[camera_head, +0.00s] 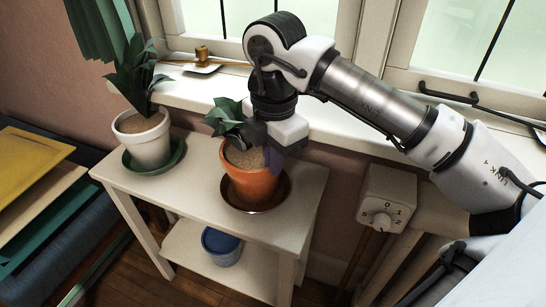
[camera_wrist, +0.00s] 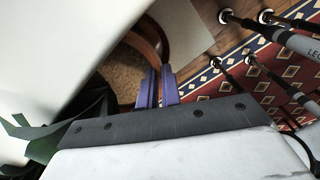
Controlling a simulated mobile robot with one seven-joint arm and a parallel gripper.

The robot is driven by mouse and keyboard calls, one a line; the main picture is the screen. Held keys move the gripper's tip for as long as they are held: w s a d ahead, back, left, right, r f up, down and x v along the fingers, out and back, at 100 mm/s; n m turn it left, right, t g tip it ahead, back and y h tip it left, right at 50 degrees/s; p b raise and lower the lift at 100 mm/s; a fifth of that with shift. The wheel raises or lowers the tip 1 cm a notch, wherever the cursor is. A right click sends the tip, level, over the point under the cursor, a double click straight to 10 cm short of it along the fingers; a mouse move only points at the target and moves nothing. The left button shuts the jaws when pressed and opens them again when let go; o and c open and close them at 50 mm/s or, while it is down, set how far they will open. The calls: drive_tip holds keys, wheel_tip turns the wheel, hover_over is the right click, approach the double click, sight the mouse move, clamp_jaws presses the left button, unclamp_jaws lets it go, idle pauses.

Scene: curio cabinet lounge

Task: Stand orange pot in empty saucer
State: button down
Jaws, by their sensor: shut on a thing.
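The orange pot (camera_head: 248,184) holds soil and a dark green leafy plant. It is upright at the right part of the white stand. The brown saucer (camera_head: 284,192) shows around and below its base; I cannot tell whether the base touches it. My gripper (camera_head: 272,158) comes down from above and is shut on the right side of the pot's rim. In the wrist view, the purple fingers (camera_wrist: 157,86) pinch the rim, with soil (camera_wrist: 122,72) beside them. Part of the pot's rim and plant is hidden by my gripper.
A white pot (camera_head: 143,141) with a plant stands in a green saucer (camera_head: 172,161) at the stand's left. A blue pot (camera_head: 221,248) is on the lower shelf. The windowsill (camera_head: 200,88) lies behind. A dial box (camera_head: 385,200) is to the right. The stand top (camera_head: 198,165) is clear between the pots.

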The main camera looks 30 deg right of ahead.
drive_tip(key=shift+f, duration=0.1)
drive_tip(key=c, duration=1.6)
unclamp_jaws()
wheel_tip(320, 180, up, 12)
drive_tip(key=p, duration=0.1)
drive_tip(key=shift+s+p, duration=0.15)
drive_tip(key=shift+p, duration=0.25)
